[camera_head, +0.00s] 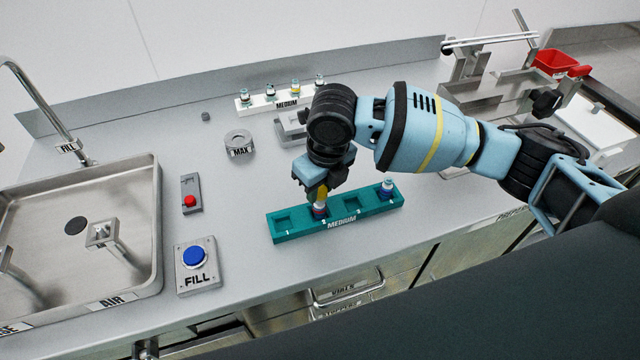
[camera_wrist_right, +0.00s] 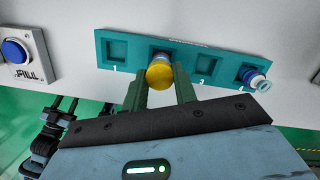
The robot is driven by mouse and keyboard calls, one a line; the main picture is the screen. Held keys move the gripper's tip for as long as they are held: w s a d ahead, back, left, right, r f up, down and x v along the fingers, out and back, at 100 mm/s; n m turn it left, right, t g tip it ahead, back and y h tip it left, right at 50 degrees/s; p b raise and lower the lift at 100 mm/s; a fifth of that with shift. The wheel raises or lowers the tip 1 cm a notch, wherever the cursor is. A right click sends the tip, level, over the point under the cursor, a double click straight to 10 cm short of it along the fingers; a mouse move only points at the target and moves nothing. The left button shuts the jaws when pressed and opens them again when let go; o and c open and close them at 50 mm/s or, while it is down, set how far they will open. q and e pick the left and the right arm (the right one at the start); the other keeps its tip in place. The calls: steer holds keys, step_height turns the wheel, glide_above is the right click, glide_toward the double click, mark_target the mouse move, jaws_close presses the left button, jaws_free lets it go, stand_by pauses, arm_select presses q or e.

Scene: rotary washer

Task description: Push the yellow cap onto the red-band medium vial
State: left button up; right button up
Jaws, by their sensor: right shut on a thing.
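The yellow cap (camera_wrist_right: 159,76) is between the two fingers of my right gripper (camera_wrist_right: 158,82), which is shut on it. In the head view, the cap (camera_head: 321,193) is directly over the red-band vial (camera_head: 320,211), and my right gripper (camera_head: 319,188) points down at it. The vial stands in the second slot from the left of the teal MEDIUM rack (camera_head: 290,238). Cap and vial look in line and close together; whether the cap is seated I cannot tell. In the wrist view, the cap hides most of the vial.
A blue-banded vial (camera_head: 387,188) stands in the rack's rightmost slot. The other two slots look empty. A white rack (camera_head: 262,108) with several vials is at the back. The FILL button (camera_head: 196,257), red-button box (camera_head: 190,196) and sink (camera_head: 150,230) are on the left.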

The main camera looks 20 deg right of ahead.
steer(key=shift+f, duration=0.35)
stand_by(0.4)
steer(key=shift+f, duration=0.2)
stand_by(0.3)
steer(key=o, duration=1)
steer(key=shift+r, duration=0.1)
steer(key=r, duration=0.5)
steer(key=s+r, duration=0.1)
steer(key=r, duration=0.1)
steer(key=shift+d+r, duration=0.25)
steer(key=shift+r, duration=0.1)
